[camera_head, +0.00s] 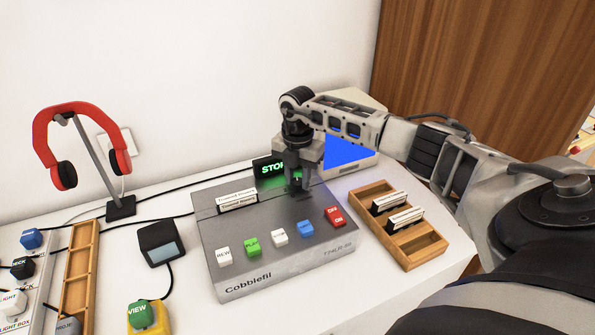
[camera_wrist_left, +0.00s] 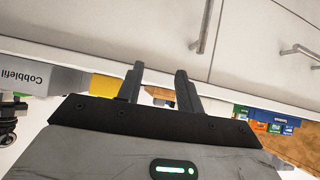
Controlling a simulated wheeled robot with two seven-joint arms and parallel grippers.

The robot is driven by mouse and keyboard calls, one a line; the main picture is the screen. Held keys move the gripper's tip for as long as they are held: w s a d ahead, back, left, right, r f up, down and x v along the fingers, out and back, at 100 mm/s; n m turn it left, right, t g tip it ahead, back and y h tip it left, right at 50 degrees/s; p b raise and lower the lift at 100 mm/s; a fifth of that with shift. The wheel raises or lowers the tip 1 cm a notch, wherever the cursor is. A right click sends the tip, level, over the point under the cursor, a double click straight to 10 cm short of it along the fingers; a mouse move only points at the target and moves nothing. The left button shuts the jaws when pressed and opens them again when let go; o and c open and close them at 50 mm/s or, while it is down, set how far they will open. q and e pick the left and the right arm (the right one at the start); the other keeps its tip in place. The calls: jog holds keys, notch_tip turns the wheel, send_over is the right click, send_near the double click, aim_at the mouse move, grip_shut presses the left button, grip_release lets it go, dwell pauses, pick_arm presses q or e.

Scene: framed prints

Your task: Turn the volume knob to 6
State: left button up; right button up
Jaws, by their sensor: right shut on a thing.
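The grey player (camera_head: 285,265), labelled Cobblefil, sits on the white table. My right gripper (camera_head: 298,187) points down onto its top, right of the cassette window, and is shut on a small dark thing there. This looks like the volume knob, mostly hidden by the fingers; its pointer and scale cannot be read. A green lit display (camera_head: 268,169) reading STOP is partly covered by the same gripper. My left gripper (camera_wrist_left: 159,70) shows only in the left wrist view, with its fingers apart and nothing between them.
A row of buttons, including a red one (camera_head: 335,216), runs along the player's front. A wooden tray (camera_head: 429,251) with cassettes stands right of it. A small dark device (camera_head: 158,240), a headphone stand (camera_head: 121,207) with red headphones (camera_head: 77,107) and another wooden tray (camera_head: 78,285) are left.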

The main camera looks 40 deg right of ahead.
aim_at(298, 180)
jog(key=shift+d+r+m, duration=0.1)
jog(key=shift+m, duration=0.5)
jog(key=shift+m+p, duration=0.3)
jog(key=shift+p, duration=0.05)
jog(key=o, duration=1)
jog(key=shift+c, duration=0.2)
notch_tip(298, 180, up, 16)
jog(key=b, duration=0.1)
